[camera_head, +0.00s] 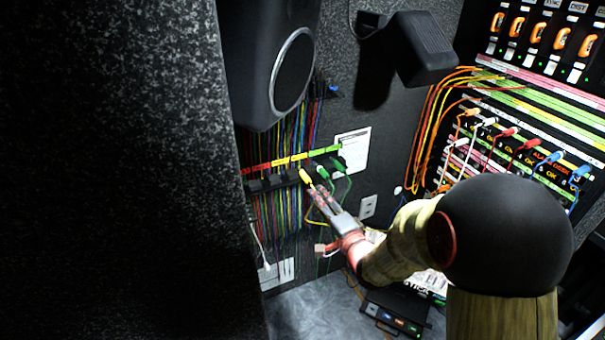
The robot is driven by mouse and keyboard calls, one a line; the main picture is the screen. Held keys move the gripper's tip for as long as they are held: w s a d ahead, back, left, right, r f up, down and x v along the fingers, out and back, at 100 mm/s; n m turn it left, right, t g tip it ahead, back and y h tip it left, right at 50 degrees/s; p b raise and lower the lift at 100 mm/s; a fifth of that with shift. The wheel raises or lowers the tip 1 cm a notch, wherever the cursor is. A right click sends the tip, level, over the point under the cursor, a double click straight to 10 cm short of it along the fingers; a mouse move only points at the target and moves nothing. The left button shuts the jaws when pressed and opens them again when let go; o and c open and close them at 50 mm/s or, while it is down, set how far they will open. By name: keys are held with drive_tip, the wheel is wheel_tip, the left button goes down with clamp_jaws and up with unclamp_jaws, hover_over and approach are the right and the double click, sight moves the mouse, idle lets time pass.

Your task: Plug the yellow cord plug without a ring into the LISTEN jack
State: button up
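My gripper (315,190) is at the cord rack (268,183) on the back wall, pointing up and left. A yellow plug (305,176) sits right at its fingertips, in line with the fingers. I cannot tell whether the fingers are closed on it, or whether it has a ring. A yellow cord (318,216) hangs in loops below the gripper. Two green plugs (322,171) (339,165) are close by on the right. The jack panel (500,170) at the right holds white, red and blue plugs. I cannot make out a LISTEN label.
A black speaker (262,70) hangs above the rack, and a dark lamp-like box (423,47) is at the upper right. A dark speckled wall (110,150) fills the left. Cords hang from the rack and bunch left of the jack panel. My arm covers part of that panel.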

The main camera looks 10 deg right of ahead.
sight(309, 182)
drive_tip(key=shift+a+r+m+t, duration=0.2)
drive_tip(key=shift+r+m+t, duration=0.1)
drive_tip(key=shift+r+m, duration=0.65)
drive_tip(key=shift+r, duration=0.1)
drive_tip(key=shift+w+a+b, duration=0.2)
drive_tip(key=shift+w+a, duration=0.1)
drive_tip(key=shift+w, duration=1.15)
drive_tip(key=shift+w+a+b, duration=0.25)
drive_tip(key=shift+w, duration=1.15)
drive_tip(key=shift+w+a+b, duration=0.2)
drive_tip(key=shift+w+a, duration=0.1)
drive_tip(key=shift+w, duration=1.15)
drive_tip(key=shift+b, duration=0.6)
drive_tip(key=shift+c, duration=0.4)
drive_tip(key=shift+w, duration=0.1)
drive_tip(key=c, duration=0.5)
drive_tip(key=shift+r, duration=0.1)
drive_tip(key=shift+c, duration=1.2)
